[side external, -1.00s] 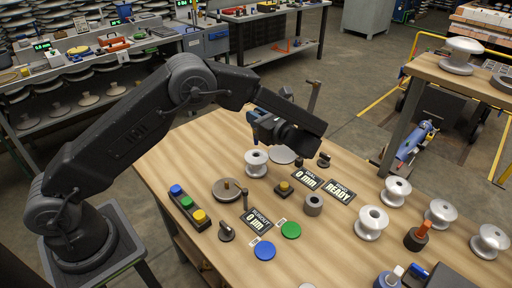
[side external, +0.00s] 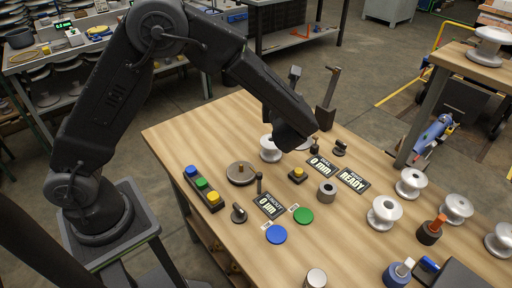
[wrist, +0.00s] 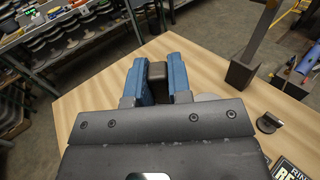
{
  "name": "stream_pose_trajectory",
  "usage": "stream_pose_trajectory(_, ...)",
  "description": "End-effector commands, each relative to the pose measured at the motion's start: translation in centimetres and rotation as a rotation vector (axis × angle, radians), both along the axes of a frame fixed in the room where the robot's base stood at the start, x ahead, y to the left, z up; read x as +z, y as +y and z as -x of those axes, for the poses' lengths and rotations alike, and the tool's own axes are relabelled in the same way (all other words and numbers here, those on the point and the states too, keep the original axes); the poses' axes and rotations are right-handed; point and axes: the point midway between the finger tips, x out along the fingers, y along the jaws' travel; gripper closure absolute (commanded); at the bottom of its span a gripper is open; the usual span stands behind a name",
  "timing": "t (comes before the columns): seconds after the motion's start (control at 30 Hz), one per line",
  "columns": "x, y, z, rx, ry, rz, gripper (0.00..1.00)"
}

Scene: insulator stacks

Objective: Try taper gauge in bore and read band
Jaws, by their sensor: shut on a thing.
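In the wrist view my gripper (wrist: 158,68) has its two blue fingers shut on a dark block (wrist: 157,73). Most of the block is hidden, and I cannot tell whether it is the taper gauge's handle. In the side view my forearm hides the fingers, above the far part of the table. A white spool-shaped insulator (side external: 269,150) stands just below my arm. The readout plate (side external: 269,206) shows 0 µm.
A dark block with a tall post (side external: 326,112) stands near the far edge. Other plates show 0 mm (side external: 320,167) and READY (side external: 352,180). A button box (side external: 203,189), blue disc (side external: 276,234), green disc (side external: 303,215) and orange-handled piece (side external: 432,231) stand around. The table's left far corner is clear.

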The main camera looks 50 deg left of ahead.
Motion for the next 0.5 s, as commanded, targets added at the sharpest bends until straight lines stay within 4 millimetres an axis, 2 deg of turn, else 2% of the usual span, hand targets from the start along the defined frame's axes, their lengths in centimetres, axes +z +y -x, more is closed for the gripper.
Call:
stream_pose_trajectory(0.2,-0.3,-3.0,2.2,-0.387,0.005,0.000,1.00)
stream_pose_trajectory(0.4,-1.2,-4.7,4.0,-0.582,0.003,0.000,1.00)
stream_pose_trajectory(0.5,-1.3,-4.7,4.2,-0.616,0.001,0.001,1.00)
